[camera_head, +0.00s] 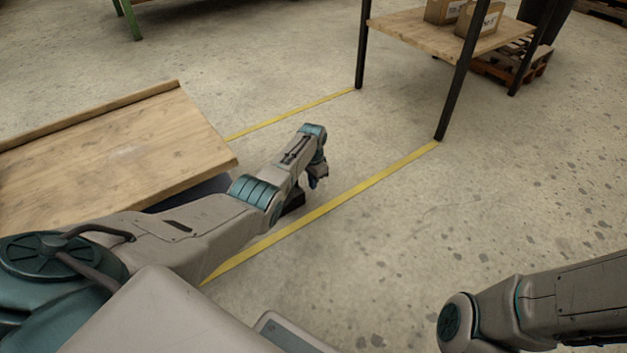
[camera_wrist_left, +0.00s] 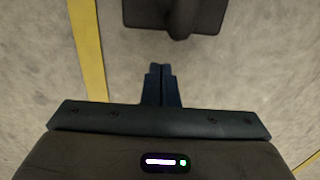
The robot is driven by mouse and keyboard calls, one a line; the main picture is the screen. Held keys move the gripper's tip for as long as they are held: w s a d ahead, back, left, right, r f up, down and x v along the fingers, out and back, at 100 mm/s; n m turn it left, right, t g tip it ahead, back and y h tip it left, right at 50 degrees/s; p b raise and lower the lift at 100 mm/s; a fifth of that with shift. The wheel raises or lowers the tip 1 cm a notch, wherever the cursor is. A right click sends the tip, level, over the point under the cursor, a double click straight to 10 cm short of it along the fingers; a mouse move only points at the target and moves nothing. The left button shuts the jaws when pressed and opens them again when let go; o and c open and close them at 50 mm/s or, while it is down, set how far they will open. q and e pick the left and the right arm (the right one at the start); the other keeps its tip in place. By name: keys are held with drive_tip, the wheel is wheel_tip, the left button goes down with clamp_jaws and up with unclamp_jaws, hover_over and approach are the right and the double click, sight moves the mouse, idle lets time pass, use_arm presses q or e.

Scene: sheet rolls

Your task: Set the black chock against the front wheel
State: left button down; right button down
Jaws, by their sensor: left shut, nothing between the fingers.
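The black chock (camera_head: 293,201) lies on the floor by the yellow line, partly hidden behind my left arm in the head view. In the left wrist view the chock (camera_wrist_left: 140,12) shows at the top edge, cut off, with a raised dark part on it. My left gripper (camera_head: 315,182) points down just beyond the chock. Its fingers (camera_wrist_left: 160,72) are shut with nothing between them, apart from the chock. No front wheel can be made out. A dark shape (camera_head: 203,189) shows under the cart's edge, mostly hidden by my arm. My right gripper is out of view.
A wooden-topped cart (camera_head: 120,145) stands at the left between yellow floor lines (camera_head: 345,197). A black-legged table (camera_head: 410,30) with boxes (camera_head: 480,20) stands at the back right, near a pallet (camera_head: 535,70).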

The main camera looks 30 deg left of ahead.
sight(296, 198)
use_arm(q)
drive_tip(key=shift+s+a+r, duration=0.15)
drive_tip(key=shift+s+a, duration=0.05)
drive_tip(key=shift+s, duration=0.2)
drive_tip(key=shift+s+a+r, duration=0.1)
drive_tip(key=shift+s+a, duration=0.1)
drive_tip(key=shift+s, duration=0.2)
drive_tip(key=shift+s+a+f, duration=0.1)
drive_tip(key=shift+s, duration=0.2)
drive_tip(key=shift+s+a, duration=0.2)
drive_tip(key=shift+s, duration=0.35)
